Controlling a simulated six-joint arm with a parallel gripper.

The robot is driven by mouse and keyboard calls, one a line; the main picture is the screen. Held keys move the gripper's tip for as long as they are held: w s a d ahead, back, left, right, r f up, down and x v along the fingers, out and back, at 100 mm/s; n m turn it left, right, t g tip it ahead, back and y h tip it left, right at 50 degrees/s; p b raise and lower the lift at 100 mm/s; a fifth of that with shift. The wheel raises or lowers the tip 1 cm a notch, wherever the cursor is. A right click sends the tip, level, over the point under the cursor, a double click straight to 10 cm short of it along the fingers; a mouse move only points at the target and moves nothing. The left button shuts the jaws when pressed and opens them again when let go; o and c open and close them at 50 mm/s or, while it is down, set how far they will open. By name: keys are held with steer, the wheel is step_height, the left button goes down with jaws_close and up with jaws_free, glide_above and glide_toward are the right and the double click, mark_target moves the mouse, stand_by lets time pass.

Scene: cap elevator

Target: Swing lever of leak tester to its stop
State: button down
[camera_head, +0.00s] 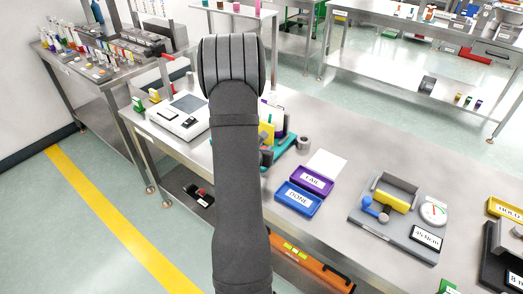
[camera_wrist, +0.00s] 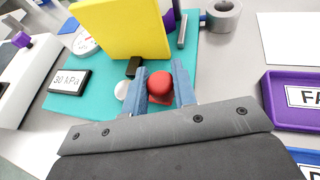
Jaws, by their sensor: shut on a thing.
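The leak tester has a teal base (camera_wrist: 70,103), a tall yellow block (camera_wrist: 122,30), a round gauge (camera_wrist: 86,40) and a black "30 kPa" display (camera_wrist: 70,82). Its base also shows in the head view (camera_head: 284,152), partly hidden behind my arm. A red ball knob (camera_wrist: 160,84), apparently the lever's end, sits in front of the yellow block. My gripper (camera_wrist: 160,72) has its blue fingers on either side of the knob, shut on it. The lever's shaft is mostly hidden by the knob and fingers. The lever's stop cannot be made out.
A purple FAIL tray (camera_head: 312,181) and a blue DONE tray (camera_head: 298,199) lie to the right. Farther right is a grey device (camera_head: 398,222) with a gauge. A white device (camera_head: 184,118) stands left.

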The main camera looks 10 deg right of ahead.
steer(key=shift+w+d+n+t+y, duration=0.25)
steer(key=shift+n+t+y, duration=0.15)
steer(key=shift+n, duration=0.1)
steer(key=shift+r, duration=0.1)
steer(key=c, duration=1.2)
jaws_free()
steer(key=shift+o, duration=0.2)
steer(key=v, duration=1.7)
steer(key=shift+s+d, duration=0.15)
steer(key=shift+s, duration=0.1)
steer(key=shift+r, duration=0.15)
steer(key=x, duration=1.7)
steer(key=shift+w+f, duration=0.25)
